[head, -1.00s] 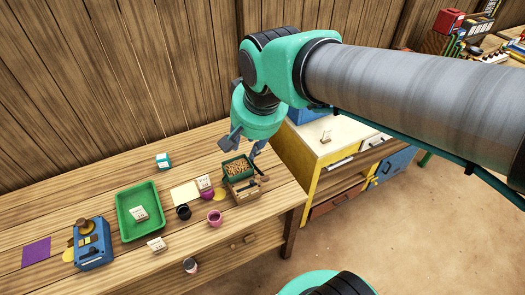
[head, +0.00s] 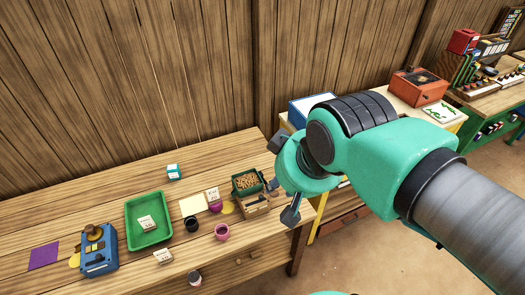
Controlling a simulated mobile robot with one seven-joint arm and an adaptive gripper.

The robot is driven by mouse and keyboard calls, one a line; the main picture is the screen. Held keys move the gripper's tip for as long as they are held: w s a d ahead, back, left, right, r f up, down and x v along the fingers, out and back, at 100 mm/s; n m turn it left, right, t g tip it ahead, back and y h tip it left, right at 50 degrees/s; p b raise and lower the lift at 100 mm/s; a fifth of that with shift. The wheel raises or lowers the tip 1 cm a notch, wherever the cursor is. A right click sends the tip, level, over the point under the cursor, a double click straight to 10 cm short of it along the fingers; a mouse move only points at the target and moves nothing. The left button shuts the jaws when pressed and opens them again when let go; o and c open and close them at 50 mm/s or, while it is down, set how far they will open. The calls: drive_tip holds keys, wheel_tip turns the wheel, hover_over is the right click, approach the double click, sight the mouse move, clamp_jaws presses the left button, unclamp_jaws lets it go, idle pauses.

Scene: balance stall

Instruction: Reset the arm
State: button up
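My gripper (head: 284,180) is at the right end of the wooden table (head: 110,188), at the end of my teal and grey arm. Its two dark fingers stand well apart, one toward the wall and one toward the front, and I see nothing held between them. The gripper appears raised above the table's right edge, beside the green box of brown pieces (head: 246,182). Part of the area behind my wrist is hidden.
On the table are a green tray (head: 131,234), a blue device (head: 100,265), a black cup (head: 192,224), a pink cup (head: 222,232) and a purple sheet (head: 43,256). A red-orange box (head: 418,87) stands on another counter behind my arm. A plank wall closes the back.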

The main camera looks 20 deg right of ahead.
wheel_tip(320, 180, down, 6)
drive_tip(key=b, duration=0.6)
